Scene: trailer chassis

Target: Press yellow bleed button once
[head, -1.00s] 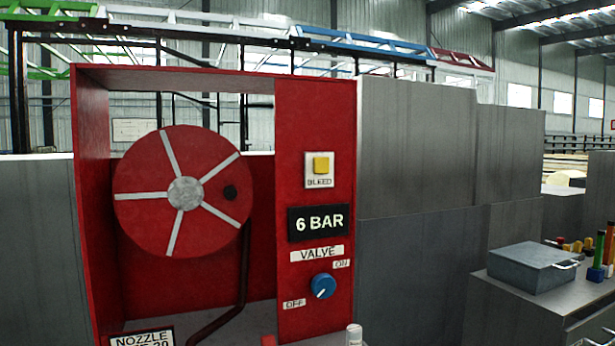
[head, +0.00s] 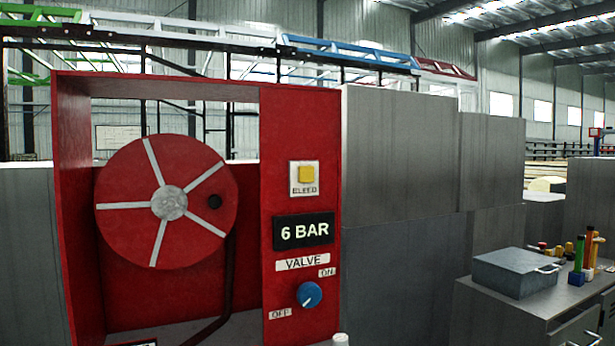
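Under the display is a blue valve knob (head: 309,294) between an ON label at upper right and an OFF label at lower left. Its white mark points down-left, toward OFF. My gripper is not in view, and nothing touches the button.
A red hose reel (head: 165,200) fills the cabinet's left side. A small pale cylinder top (head: 341,339) shows at the bottom edge. Grey blocks (head: 400,150) stand right of the cabinet. A grey lidded box (head: 515,272) and coloured items rest on a bench at far right.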

